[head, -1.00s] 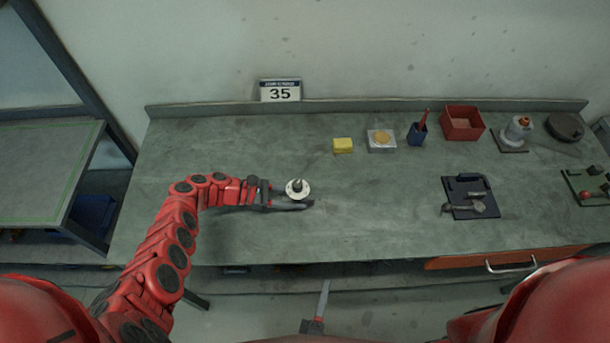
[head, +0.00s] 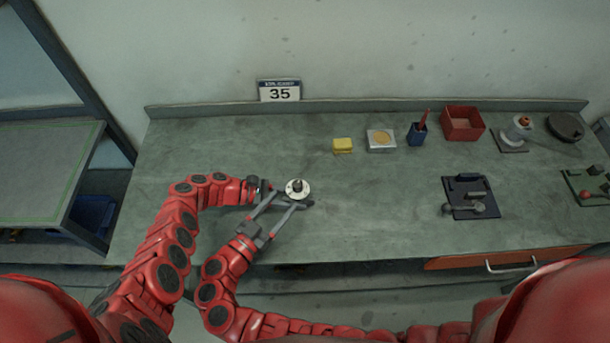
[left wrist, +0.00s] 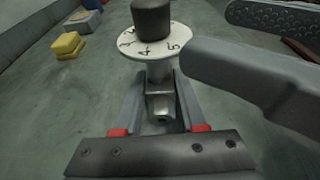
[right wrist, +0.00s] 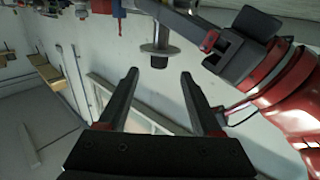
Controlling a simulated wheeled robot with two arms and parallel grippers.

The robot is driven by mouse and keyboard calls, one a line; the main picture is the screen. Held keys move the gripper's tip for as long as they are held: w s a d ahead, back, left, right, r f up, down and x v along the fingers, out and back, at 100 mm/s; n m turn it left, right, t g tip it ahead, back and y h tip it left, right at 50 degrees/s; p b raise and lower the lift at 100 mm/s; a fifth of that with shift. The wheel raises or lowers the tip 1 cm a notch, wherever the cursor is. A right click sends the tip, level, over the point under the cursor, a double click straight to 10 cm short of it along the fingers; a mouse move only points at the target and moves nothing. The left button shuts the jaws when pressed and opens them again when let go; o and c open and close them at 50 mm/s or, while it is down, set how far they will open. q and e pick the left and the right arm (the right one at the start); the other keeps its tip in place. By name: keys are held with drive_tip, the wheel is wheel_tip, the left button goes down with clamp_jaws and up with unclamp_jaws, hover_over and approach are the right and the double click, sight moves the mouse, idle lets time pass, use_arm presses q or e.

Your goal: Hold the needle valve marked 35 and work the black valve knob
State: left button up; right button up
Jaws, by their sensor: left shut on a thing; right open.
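The needle valve (head: 298,189) has a white marked dial (left wrist: 155,42) with a black knob (left wrist: 152,18) on top. My left gripper (left wrist: 161,82) is shut on the valve's grey body below the dial. In the head view the valve is at the left-centre of the bench. My right gripper (right wrist: 158,77) is open and comes in from the front. In the right wrist view the knob (right wrist: 159,61) shows just beyond the gap between its fingertips, apart from them. A plate marked 35 (head: 279,91) stands behind the bench's back edge.
The green-grey bench (head: 210,145) is clear around the valve. A yellow block (head: 343,145), a tray with a tan disc (head: 381,140), a blue cup (head: 417,134) and a red bin (head: 463,123) stand at the back. A dark plate with fittings (head: 470,196) lies to the right.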

sight(301, 182)
drive_tip(key=x, duration=1.1)
drive_tip(key=shift+d, duration=0.1)
clamp_jaws()
